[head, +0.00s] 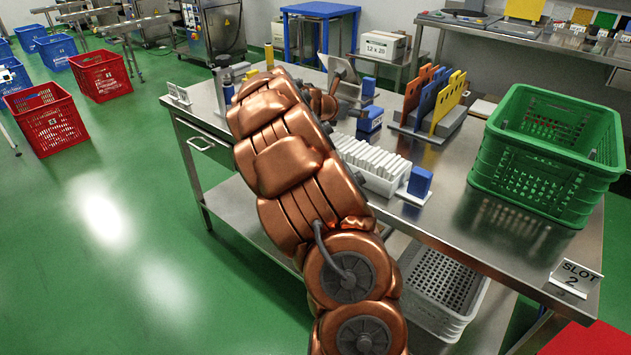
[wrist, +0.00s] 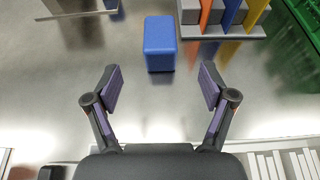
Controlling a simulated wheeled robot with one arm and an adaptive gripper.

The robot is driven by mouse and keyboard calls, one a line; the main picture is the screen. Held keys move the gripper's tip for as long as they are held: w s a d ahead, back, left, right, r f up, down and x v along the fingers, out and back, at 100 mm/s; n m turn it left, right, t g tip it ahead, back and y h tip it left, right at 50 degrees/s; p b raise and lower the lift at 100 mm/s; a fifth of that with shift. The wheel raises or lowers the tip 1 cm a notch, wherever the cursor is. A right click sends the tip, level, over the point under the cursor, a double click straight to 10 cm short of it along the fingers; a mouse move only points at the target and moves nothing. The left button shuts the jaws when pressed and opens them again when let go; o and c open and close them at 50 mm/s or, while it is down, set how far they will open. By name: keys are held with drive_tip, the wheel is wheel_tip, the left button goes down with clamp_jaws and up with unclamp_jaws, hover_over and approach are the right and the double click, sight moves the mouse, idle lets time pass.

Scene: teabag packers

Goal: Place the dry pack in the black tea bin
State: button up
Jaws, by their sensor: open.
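A blue block (wrist: 160,43) stands upright on the steel table in the wrist view, ahead of and between my fingertips. It appears to match the blue block with a pale label (head: 370,119) in the head view. I cannot tell for sure that it is the dry pack. My gripper (wrist: 156,88) is open and empty, its two purple-padded fingers apart and short of the block.
A rack with orange, blue and yellow dividers (head: 431,98) stands behind the block. A white row of packs (head: 374,167) and another blue block (head: 420,182) are nearer. A green crate (head: 535,165) sits at the right; red crates (head: 47,120) stand on the floor left.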

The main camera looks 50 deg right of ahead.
drive_tip(key=s+a+f+m+y, duration=0.2)
drive_tip(key=s+a+m, duration=0.3)
drive_tip(key=a, duration=0.8)
drive_tip(key=s+a+f+m+g+y, duration=0.1)
drive_tip(key=s+a+m+y, duration=0.3)
drive_tip(key=a, duration=0.9)
drive_tip(key=s+a+f+m+y, duration=0.3)
drive_tip(key=s+a+m, duration=0.4)
drive_tip(key=a, duration=0.6)
drive_tip(key=s, duration=0.2)
drive_tip(key=shift+s+a+g, duration=0.3)
drive_tip(key=shift+g, duration=0.1)
drive_tip(key=s+a+f+y, duration=0.1)
drive_tip(key=s+a, duration=0.3)
drive_tip(key=a, duration=0.1)
drive_tip(key=s+a+f+m+g+y, duration=0.1)
drive_tip(key=s+a+y, duration=0.1)
drive_tip(key=a, duration=0.4)
drive_tip(key=s+a+f+m+y, duration=0.1)
drive_tip(key=s+a, duration=0.4)
drive_tip(key=shift+s+a+g+y, duration=0.3)
drive_tip(key=shift+s+a, duration=0.05)
drive_tip(key=shift+a, duration=0.05)
drive_tip(key=shift+c, duration=0.3)
